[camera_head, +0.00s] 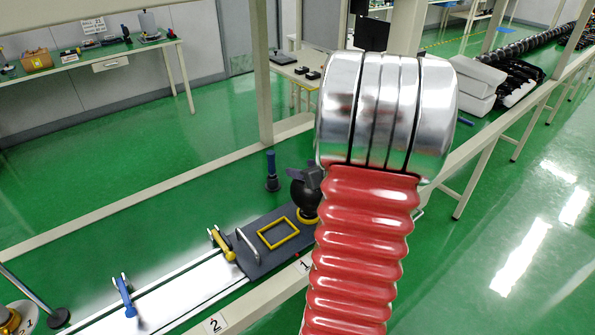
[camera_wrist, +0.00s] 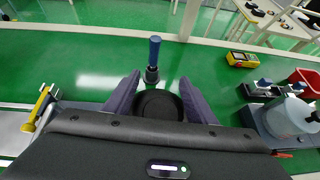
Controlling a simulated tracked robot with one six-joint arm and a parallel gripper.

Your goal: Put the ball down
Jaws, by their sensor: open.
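The black ball (camera_head: 304,197) rests at the right end of the dark plate in the head view, with a yellow ring-like support (camera_head: 308,217) showing under it. In the wrist view the ball (camera_wrist: 158,105) lies between the two dark fingers of my gripper (camera_wrist: 157,92). The fingers are spread, one on each side of the ball. Whether either finger touches it I cannot tell. In the head view only a dark part of my gripper (camera_head: 309,175) shows at the ball's upper side; my red and silver arm hides the rest.
A blue-handled post (camera_head: 272,172) stands just behind the ball; it also shows in the wrist view (camera_wrist: 154,58). A yellow rectangular frame (camera_head: 278,233) and a curved metal handle (camera_head: 247,245) are on the plate, left of the ball. A grey container (camera_wrist: 290,118) and red bin (camera_wrist: 305,82) stand right.

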